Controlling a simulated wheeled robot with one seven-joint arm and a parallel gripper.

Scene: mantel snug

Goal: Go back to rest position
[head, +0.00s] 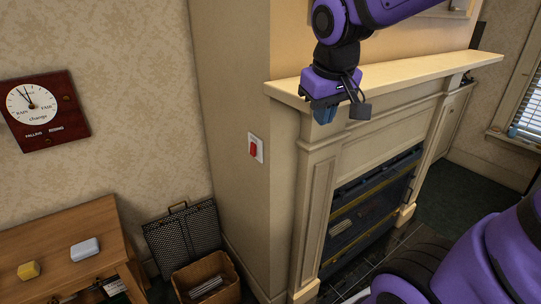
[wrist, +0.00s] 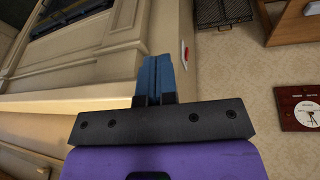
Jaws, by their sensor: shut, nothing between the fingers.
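My gripper (head: 325,115) is at the end of my purple arm, in front of the mantel shelf's left end in the head view. Its blue fingers show in the wrist view (wrist: 154,75), close together with nothing between them. A red switch on a white plate (head: 255,148) is on the side wall of the chimney breast, to the left of and below my gripper. Its edge also shows in the wrist view (wrist: 184,53), just right of the fingertips.
The cream mantel shelf (head: 400,72) is close to my gripper, above the fireplace (head: 370,215). A barometer (head: 43,110) hangs on the left wall. A wooden table (head: 60,240) bears a yellow block (head: 29,270) and a pale block (head: 85,248). A cardboard box (head: 205,278) stands below.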

